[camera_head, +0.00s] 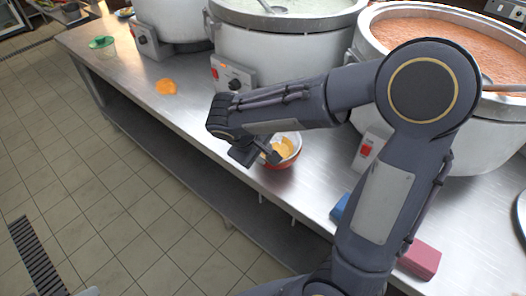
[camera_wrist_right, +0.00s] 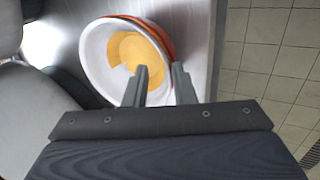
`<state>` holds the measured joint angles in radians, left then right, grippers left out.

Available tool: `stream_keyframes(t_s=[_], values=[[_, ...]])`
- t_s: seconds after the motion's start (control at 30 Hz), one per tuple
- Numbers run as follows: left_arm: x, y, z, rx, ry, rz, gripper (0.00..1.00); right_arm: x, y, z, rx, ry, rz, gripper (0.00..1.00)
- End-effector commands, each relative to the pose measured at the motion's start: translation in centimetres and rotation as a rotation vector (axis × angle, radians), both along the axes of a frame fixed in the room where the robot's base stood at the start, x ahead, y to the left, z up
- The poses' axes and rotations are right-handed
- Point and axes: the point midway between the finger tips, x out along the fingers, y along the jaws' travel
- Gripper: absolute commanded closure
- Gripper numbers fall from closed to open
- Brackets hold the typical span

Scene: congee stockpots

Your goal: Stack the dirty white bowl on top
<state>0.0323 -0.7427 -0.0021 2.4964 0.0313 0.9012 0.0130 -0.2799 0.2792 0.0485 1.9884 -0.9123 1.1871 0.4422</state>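The dirty white bowl (camera_wrist_right: 95,58) shows in the right wrist view with yellow-orange residue inside. An orange bowl (camera_wrist_right: 166,45) shows as a rim along its right side; the white one appears to sit in it. In the head view the white bowl (camera_head: 294,138) and the orange bowl (camera_head: 284,164) are at the counter's front edge, partly hidden by my right gripper (camera_head: 271,155). In the wrist view, my right gripper (camera_wrist_right: 163,84) has its fingers apart, one over the bowl's inside and one beyond the rim. My left gripper is not in view.
Large stockpots line the back of the steel counter (camera_head: 190,108), one with orange-red congee (camera_head: 425,38). A green-rimmed cup (camera_head: 102,47) and an orange patch (camera_head: 166,87) are at left. A blue block (camera_head: 341,206) and a red block (camera_head: 421,260) lie at right.

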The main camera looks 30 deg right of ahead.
Motion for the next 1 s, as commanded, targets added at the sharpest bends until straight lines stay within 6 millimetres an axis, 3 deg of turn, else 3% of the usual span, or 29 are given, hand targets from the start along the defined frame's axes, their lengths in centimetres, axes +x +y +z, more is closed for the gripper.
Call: stream_keyframes(t_s=[0.6, 0.73, 0.83, 1.0], values=[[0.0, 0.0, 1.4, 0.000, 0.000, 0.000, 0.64, -1.6, 4.6, 9.8, 0.001, -0.003, 0.002, 0.76], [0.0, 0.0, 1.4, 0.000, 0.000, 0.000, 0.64, -1.9, 5.0, 10.8, 0.004, -0.001, -0.001, 0.76], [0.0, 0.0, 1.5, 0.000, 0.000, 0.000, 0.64, -3.0, 4.2, 10.8, 0.046, 0.006, -0.016, 0.76], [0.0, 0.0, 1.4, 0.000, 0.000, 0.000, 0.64, -8.2, 1.4, 9.1, 0.290, 0.006, -0.097, 0.76]])
